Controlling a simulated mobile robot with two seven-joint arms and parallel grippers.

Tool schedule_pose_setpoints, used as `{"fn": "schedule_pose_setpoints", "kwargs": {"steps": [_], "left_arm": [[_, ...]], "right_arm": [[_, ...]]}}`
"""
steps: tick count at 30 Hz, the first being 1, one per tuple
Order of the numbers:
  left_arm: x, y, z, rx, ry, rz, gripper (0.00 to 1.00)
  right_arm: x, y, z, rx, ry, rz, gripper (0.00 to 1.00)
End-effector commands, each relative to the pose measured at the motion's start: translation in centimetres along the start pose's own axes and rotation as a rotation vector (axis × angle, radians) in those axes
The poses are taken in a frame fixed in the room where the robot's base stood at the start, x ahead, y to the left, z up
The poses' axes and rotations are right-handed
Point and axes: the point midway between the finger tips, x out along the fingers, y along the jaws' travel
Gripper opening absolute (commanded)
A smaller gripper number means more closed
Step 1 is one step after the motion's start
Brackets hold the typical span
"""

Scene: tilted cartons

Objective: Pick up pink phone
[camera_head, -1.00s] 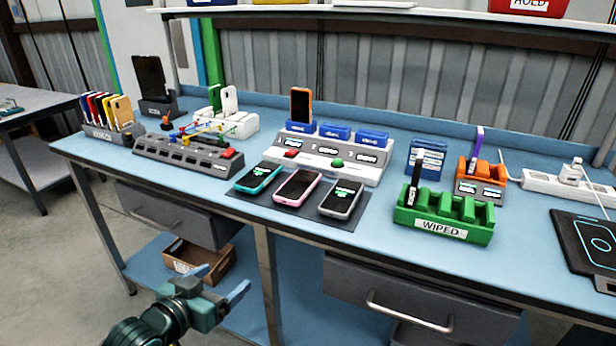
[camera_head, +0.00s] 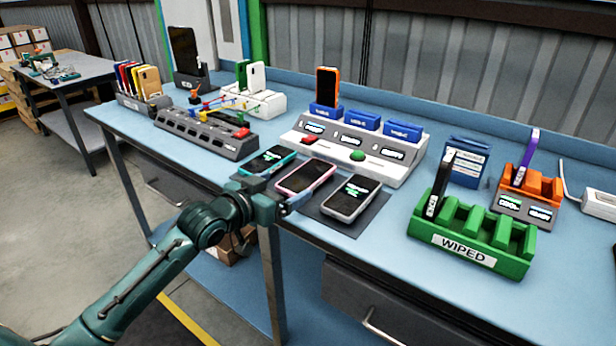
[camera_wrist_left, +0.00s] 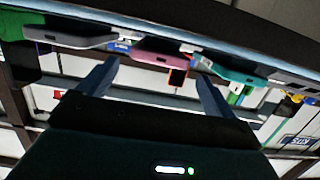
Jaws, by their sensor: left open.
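The pink phone (camera_head: 306,177) lies screen up on a dark mat, between a teal phone (camera_head: 267,161) and a pale grey phone (camera_head: 351,198). My left gripper (camera_head: 278,194) is open and empty at the front edge of the bench, just in front of the pink phone. In the left wrist view, the near end of the pink phone (camera_wrist_left: 158,57) shows beyond and between the open fingers of the gripper (camera_wrist_left: 155,68). The teal phone (camera_wrist_left: 222,70) is to the right there and the grey phone (camera_wrist_left: 70,38) to the left. My right gripper is not in view.
A white dock with blue cradles (camera_head: 395,165) stands behind the phones. A green "WIPED" rack (camera_head: 468,245) is to the right, with an orange holder (camera_head: 525,205) behind it. A grey slotted block (camera_head: 205,138) is to the left.

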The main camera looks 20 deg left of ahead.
Motion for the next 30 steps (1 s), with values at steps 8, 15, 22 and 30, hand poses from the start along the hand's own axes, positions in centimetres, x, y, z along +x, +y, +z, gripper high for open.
{"fn": "schedule_pose_setpoints", "kwargs": {"steps": [8, 15, 22, 30], "left_arm": [[2.4, 0.1, 0.0, -0.001, 0.000, 0.000, 0.91], [5.9, 0.3, 0.3, -0.001, 0.000, 0.000, 0.91], [6.8, 0.3, 0.3, 0.001, 0.000, 0.000, 0.91], [6.8, 0.3, 0.3, 0.001, -0.001, 0.000, 0.79]], "right_arm": [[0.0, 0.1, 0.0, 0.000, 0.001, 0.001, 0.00], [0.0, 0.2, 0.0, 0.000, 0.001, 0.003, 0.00], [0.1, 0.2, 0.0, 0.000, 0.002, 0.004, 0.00], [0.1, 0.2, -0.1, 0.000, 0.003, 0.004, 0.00]]}}
